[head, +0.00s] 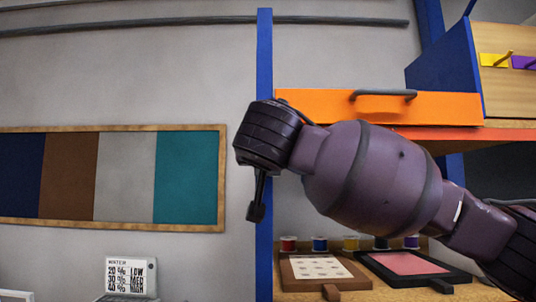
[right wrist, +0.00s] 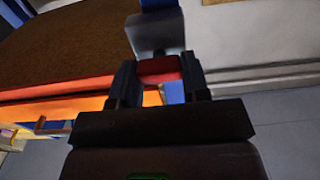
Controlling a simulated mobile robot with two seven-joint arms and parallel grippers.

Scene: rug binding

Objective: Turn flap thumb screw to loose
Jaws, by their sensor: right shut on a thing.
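In the right wrist view, my right gripper (right wrist: 160,80) is shut on a red knob (right wrist: 159,68), which looks like the flap thumb screw. The knob sits between the two dark fingers, just in front of a pale grey block (right wrist: 156,32). Whether it is tight or loose I cannot tell. In the head view, my right gripper (head: 257,212) points down beside a blue post (head: 264,60), seen from the side. The knob is not visible there. My left gripper is in neither view.
An orange panel with a dark handle (head: 340,107) is behind my right arm. Below stand several thread spools (head: 320,244), a patterned board (head: 318,268) and a pink-topped board (head: 410,263). A framed colour panel (head: 125,178) and a small sign (head: 131,275) are at left.

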